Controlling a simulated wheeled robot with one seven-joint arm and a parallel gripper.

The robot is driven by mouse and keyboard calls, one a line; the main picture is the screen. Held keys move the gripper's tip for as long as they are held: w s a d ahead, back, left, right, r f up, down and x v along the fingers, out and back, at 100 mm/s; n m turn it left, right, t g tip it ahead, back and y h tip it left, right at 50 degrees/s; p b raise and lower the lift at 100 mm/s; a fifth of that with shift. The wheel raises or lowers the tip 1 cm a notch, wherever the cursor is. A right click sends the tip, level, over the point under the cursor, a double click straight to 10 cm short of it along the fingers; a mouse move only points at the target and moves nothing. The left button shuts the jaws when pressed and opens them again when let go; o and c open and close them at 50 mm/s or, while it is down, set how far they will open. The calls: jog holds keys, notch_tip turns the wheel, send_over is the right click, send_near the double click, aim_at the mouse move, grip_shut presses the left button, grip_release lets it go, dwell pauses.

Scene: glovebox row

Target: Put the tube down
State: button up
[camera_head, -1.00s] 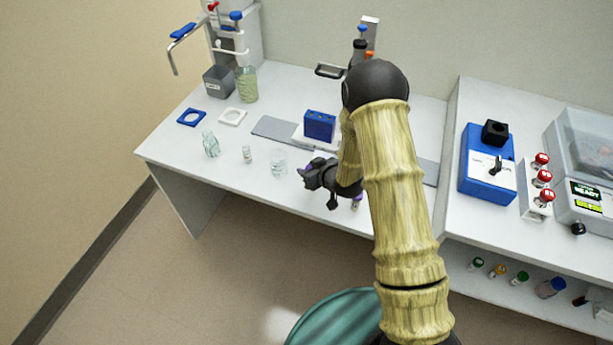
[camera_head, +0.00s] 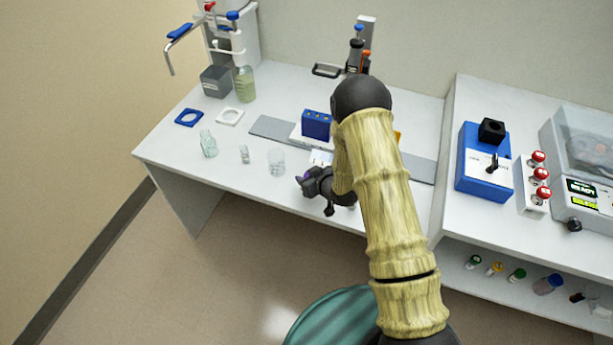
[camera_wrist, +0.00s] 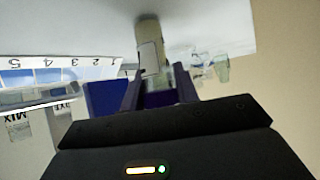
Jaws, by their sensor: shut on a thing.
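My gripper (camera_head: 306,184) is low over the front part of the white bench, left of my forearm. In the wrist view its dark fingers (camera_wrist: 160,92) are shut on a tube (camera_wrist: 148,38). The tube has a pale tan body and a white label, and it points away from the fingers. Its lower part is hidden between the fingers. In the head view the tube is hidden by the gripper. I cannot tell whether the tube touches the bench.
A clear beaker (camera_head: 276,161), a small vial (camera_head: 244,154) and a clear flask (camera_head: 208,144) stand left of the gripper. A blue block (camera_head: 317,124) stands behind it. A numbered strip (camera_wrist: 60,70) shows in the wrist view. The bench's front edge is close.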

jog(key=o, duration=1)
jog(key=shift+s+d+r, duration=0.1)
jog(key=shift+r, duration=0.05)
jog(key=b+v, duration=0.1)
jog(key=v, duration=1)
jog(key=shift+s+d+r, duration=0.15)
jog(key=shift+s+r, duration=0.1)
jog(key=shift+w, duration=0.15)
